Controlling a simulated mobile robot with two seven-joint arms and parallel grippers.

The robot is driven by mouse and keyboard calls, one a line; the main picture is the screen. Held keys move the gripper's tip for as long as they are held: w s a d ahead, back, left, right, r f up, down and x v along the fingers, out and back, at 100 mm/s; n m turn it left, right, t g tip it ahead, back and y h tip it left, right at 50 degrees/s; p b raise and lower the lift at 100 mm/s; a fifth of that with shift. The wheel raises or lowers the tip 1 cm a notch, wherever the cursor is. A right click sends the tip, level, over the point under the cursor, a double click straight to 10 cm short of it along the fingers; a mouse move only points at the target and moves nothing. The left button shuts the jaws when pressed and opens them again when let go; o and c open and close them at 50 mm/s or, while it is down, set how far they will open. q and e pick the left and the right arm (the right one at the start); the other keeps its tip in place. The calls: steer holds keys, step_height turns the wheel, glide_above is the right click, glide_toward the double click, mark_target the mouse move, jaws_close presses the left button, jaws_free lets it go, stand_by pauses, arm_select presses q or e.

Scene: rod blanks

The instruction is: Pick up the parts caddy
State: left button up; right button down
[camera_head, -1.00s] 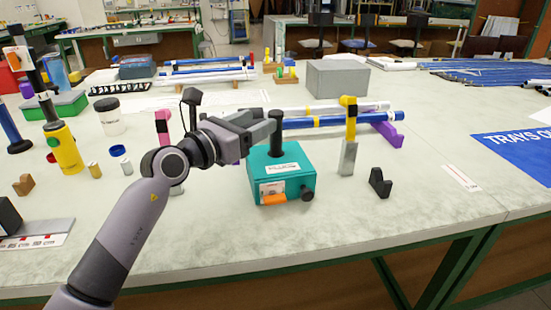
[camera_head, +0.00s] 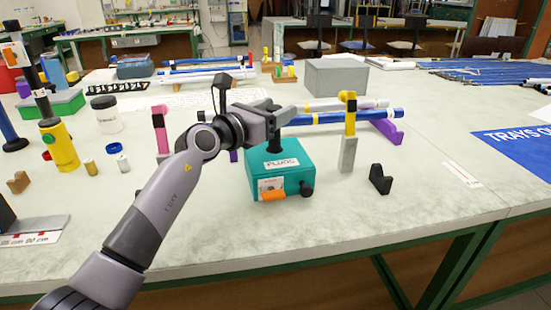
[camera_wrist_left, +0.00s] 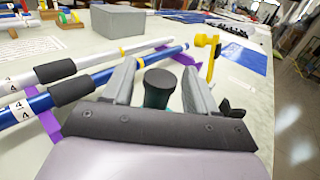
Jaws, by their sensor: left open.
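The parts caddy is a teal box (camera_head: 300,172) with a dark upright post handle (camera_head: 274,142), a "PLUGS" label on top and an orange piece at its front. It stands on the grey table. My left gripper (camera_head: 285,113) is open at the top of the post, whose upper end it partly hides in the head view. In the left wrist view the round dark post top (camera_wrist_left: 159,82) lies between the two open fingers (camera_wrist_left: 160,72). I cannot tell whether either finger touches it. My right gripper is not in view.
Blue and white rods (camera_head: 340,117) lie on purple supports just behind the caddy. A grey-and-yellow upright tool (camera_head: 348,150) and a black block (camera_head: 380,180) stand to its right. A pink-topped upright (camera_head: 159,135) is left. The table in front is clear.

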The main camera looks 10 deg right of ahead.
arm_select(q)
jaws_close()
steer(key=shift+r, duration=0.1)
step_height(320, 180, up, 20)
steer(key=p, duration=0.3)
stand_by(0.4)
